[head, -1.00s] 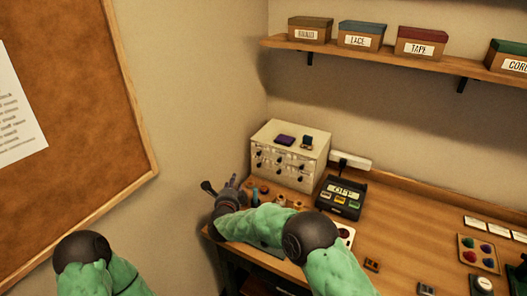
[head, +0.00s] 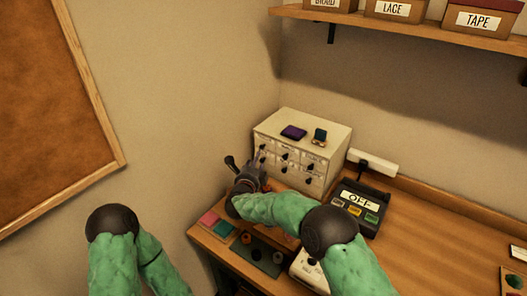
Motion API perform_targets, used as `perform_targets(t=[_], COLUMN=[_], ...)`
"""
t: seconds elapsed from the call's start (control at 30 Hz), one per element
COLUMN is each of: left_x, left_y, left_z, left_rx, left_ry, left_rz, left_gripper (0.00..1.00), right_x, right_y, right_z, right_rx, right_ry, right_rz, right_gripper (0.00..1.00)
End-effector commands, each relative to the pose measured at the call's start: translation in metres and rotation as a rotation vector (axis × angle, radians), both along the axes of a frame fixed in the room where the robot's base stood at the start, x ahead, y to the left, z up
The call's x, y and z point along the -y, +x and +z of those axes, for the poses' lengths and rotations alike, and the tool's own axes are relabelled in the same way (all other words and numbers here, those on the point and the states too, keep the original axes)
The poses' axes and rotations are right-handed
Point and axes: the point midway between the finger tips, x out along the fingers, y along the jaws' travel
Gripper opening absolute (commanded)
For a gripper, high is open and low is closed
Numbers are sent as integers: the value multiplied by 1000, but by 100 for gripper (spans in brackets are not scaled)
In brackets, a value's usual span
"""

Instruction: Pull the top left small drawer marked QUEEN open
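A cream drawer cabinet (head: 338,142) stands on the table against the back wall. Its front has two rows of small drawers with dark knobs and small labels too small to read. The top left small drawer (head: 264,142) looks closed. My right gripper (head: 245,160) is just in front of the cabinet's left side, below and slightly left of that drawer. Its fingers are spread and I see nothing between them. It partly hides the lower left drawers; whether a finger touches the front I cannot tell. My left arm shows at lower left, its gripper out of view.
A purple item (head: 293,132) and a small dark green item (head: 320,136) lie on the cabinet. A dark box marked OFF (head: 360,206) stands to its right. Pink and green pads (head: 216,223) and a dark tray (head: 256,255) lie in front. A shelf (head: 400,27) hangs above.

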Motion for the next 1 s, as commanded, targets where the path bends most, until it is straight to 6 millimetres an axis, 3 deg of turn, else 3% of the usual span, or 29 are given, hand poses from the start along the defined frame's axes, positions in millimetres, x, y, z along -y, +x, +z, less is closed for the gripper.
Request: perform_targets(t=[0.5, 0.73, 1.0], left_x=[0, 0, 0], left_y=[0, 0, 0], left_z=[-9, -11, -11], left_rx=[0, 0, 0], left_ry=[0, 0, 0], left_rz=[0, 0, 0], left_gripper=[0, 0, 0], right_x=[17, 20, 21], right_y=[77, 94, 98], right_z=[-11, -12, -12], right_rx=[0, 0, 0], right_ry=[1, 0, 0], right_rz=[-1, 0, 0], right_gripper=[44, 44, 44])
